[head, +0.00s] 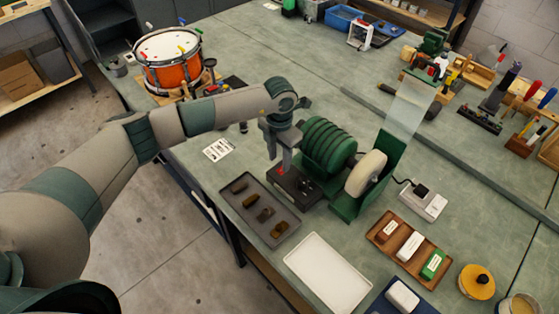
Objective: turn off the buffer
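The buffer (328,147) is a ribbed green motor with a pale round buffing wheel (366,173) on its right, in the middle of the bench. A dark switch box (297,186) sits at its front left, with a small red part (282,170) on top. My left gripper (284,166) points down right over the red part, very close to it. Whether it touches cannot be made out, nor whether its narrow fingers are apart or together. It holds nothing that I can see. Whether the wheel is spinning cannot be told from one frame. My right gripper is out of view.
A grey tray (246,208) with several brown pieces lies in front of the switch box. An empty white tray (326,276) and a wooden tray (378,236) of bars lie nearer right. A clear shield (407,108) stands behind the wheel. An orange drum (170,72) stands far left.

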